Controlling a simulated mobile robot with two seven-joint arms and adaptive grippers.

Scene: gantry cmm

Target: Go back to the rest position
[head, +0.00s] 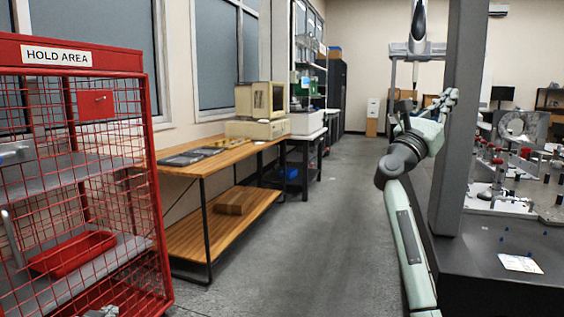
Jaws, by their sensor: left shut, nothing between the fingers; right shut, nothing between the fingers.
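My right arm rises from the bottom edge right of centre. Its gripper (449,98) is up beside the grey column, shut and empty. A small pale part of my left gripper (103,312) shows at the bottom edge, in front of the red cage; most of it is cut off by the frame. It holds nothing that I can see.
A red mesh HOLD AREA cage (150,185) with a red bin (72,254) stands at left. A wooden bench (185,168) carries an old computer (262,100). The grey column (458,150) and dark machine base (490,262) are close at right. The aisle floor (325,230) is clear.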

